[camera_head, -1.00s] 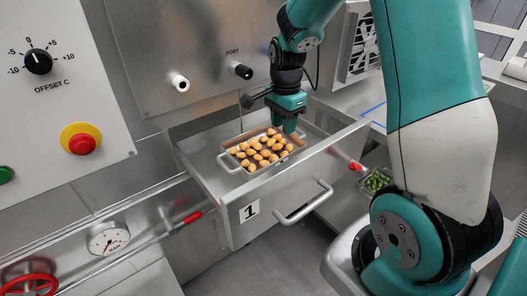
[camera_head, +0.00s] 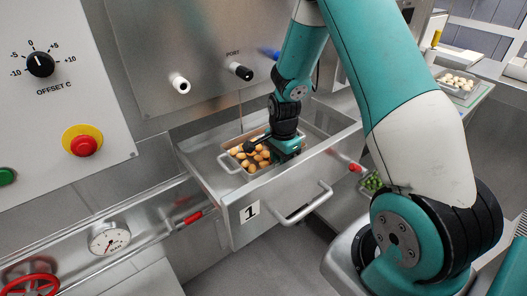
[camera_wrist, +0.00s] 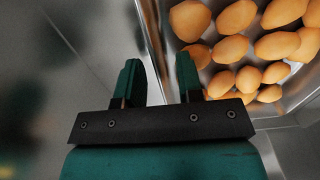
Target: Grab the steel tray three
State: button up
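A steel tray (camera_head: 228,166) with orange-tan filled pasta sits in the open drawer marked 1. No number shows on it. My gripper (camera_head: 287,157) is down at its right end and hides that part of the tray. In the wrist view my gripper (camera_wrist: 158,72) is open, its two green fingers on either side of the tray's rim (camera_wrist: 152,45). The right finger is on the pasta side, the left finger outside. I cannot tell whether either finger touches the steel.
The drawer (camera_head: 290,186) has raised metal walls close around the tray and a front handle (camera_head: 304,203). A tray of green pasta (camera_head: 373,184) stands lower right, partly behind my arm. A tray of pale pasta (camera_head: 458,84) stands on the right counter.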

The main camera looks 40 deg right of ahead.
grip_shut()
jog(key=shift+r, duration=0.15)
